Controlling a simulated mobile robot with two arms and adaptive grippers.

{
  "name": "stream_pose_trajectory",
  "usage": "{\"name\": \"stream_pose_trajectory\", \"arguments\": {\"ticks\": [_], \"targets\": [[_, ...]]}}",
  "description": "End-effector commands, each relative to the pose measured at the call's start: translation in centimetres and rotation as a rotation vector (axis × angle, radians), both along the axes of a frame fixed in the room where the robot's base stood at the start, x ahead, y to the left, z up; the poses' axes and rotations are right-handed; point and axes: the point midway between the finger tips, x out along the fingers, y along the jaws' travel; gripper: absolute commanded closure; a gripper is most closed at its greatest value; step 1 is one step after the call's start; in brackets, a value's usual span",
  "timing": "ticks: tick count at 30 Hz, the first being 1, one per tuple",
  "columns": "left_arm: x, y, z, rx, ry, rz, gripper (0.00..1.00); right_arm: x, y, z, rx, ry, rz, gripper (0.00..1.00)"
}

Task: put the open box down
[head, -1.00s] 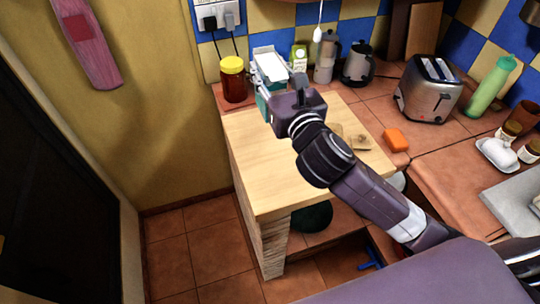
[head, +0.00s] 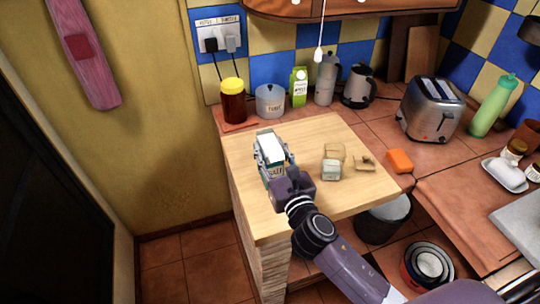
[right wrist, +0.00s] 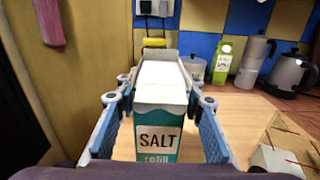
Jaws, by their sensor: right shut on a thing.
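The open box (head: 271,147) is a teal carton labelled "SALT refill" with a white top. It is over the left part of the pale wooden worktop. My right gripper (head: 275,162) is shut on it, with a finger on each side. In the right wrist view the box (right wrist: 158,143) stands upright between the fingers. Its lower end is hidden there, so I cannot tell whether it touches the wood. My left gripper is not in view.
Behind the box stand a yellow-lidded jar (head: 233,103), a grey pot (head: 270,101) and a green carton (head: 299,88). The front right of the wooden worktop (head: 350,198) is clear.

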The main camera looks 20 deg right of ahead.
Motion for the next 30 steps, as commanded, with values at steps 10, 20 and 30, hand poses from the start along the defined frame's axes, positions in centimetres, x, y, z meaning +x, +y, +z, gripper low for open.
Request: {"name": "stream_pose_trajectory", "arguments": {"ticks": [10, 20, 30], "targets": [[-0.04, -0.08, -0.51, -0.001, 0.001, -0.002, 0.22, 0.01, 0.02, -1.34, -0.001, -0.003, 0.001, 0.97], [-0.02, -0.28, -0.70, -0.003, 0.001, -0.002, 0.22, -0.01, 0.02, -1.76, -0.001, 0.000, 0.001, 0.48], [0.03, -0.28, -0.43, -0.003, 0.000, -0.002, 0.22, 0.00, 0.01, -1.37, -0.001, -0.001, 0.001, 0.47]]}}
